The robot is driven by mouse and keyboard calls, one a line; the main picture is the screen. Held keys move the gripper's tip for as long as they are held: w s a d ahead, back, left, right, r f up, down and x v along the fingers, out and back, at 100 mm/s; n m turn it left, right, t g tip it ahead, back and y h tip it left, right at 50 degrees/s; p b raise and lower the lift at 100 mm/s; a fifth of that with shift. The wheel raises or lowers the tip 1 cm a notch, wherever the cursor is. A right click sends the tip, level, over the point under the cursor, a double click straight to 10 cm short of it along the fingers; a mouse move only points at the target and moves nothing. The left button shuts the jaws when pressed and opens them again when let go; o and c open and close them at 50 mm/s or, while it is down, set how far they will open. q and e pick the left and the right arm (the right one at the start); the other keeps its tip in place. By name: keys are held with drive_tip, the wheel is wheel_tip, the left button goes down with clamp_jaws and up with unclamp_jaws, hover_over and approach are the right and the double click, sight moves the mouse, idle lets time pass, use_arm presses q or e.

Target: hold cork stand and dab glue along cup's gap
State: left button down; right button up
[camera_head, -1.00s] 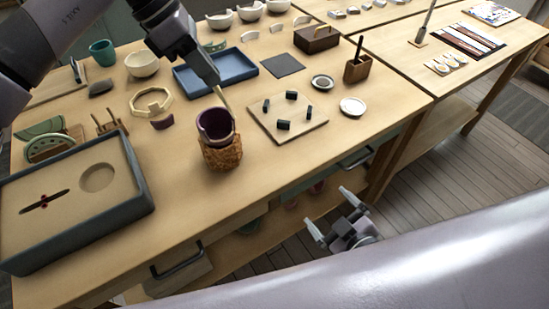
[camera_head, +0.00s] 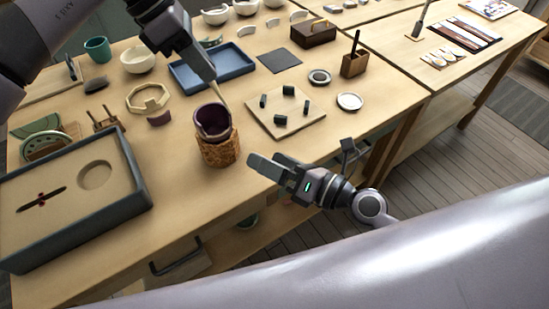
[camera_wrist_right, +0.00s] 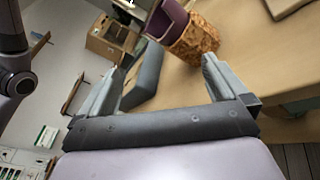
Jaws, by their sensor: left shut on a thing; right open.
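The dark purple cup (camera_head: 211,118) stands in the cork stand (camera_head: 218,151) near the table's front edge; its rim dips on the near side. In the right wrist view, the cup (camera_wrist_right: 167,22) and cork stand (camera_wrist_right: 196,40) are at the top, beyond the open fingers. My left gripper (camera_head: 212,82) is shut on a thin pale applicator (camera_head: 219,95), whose tip is just above the cup's rim; whether it touches I cannot tell. My right gripper (camera_head: 264,163) is open and empty, to the right of the cork stand and apart from it.
A grey-rimmed tray (camera_head: 138,195) lies at the left front. A wooden board (camera_head: 312,121) with several dark blocks is right of the cup. An octagonal ring (camera_head: 149,99) and a blue tray (camera_head: 244,71) are behind. A white dish (camera_head: 350,101) sits at the right edge.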

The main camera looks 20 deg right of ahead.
sight(234, 151)
drive_tip(key=w+f+n+g+h, duration=0.1)
drive_tip(key=n, duration=0.2)
drive_tip(key=w+f+n+g, duration=0.1)
drive_tip(key=n, duration=0.2)
drive_tip(key=f+n+g+h, duration=0.1)
drive_tip(key=n, duration=0.2)
drive_tip(key=shift+w+d+h, duration=0.25)
drive_tip(key=shift+w+h, duration=0.05)
drive_tip(key=shift+w, duration=0.1)
drive_tip(key=x, duration=1.1)
drive_tip(key=shift+w+a+f, duration=0.15)
drive_tip(key=shift+w+a, duration=0.1)
drive_tip(key=c, duration=0.9)
